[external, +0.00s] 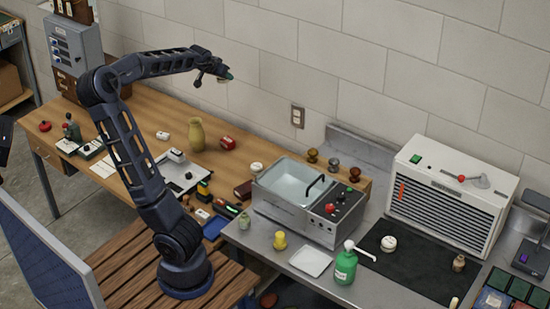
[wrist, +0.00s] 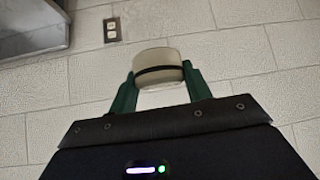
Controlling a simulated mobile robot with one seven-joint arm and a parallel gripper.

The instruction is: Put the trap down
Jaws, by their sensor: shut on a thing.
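The trap, a short round cream-coloured thing with a dark band, shows in the wrist view (wrist: 160,66). My gripper (wrist: 159,78) is shut on it, with one green finger on each side. In the external view my gripper (external: 228,77) is held high in front of the block wall, well above the wooden workbench (external: 140,112). The trap is too small there to make out clearly. Nothing touches the trap from below in the wrist view.
A yellow vase (external: 196,134), a red object (external: 228,143) and small tools stand on the workbench. To the right, a metal basin unit (external: 305,205), a green bottle (external: 345,267), a white slatted machine (external: 452,195) and a dark mat (external: 415,268) take up the grey counter.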

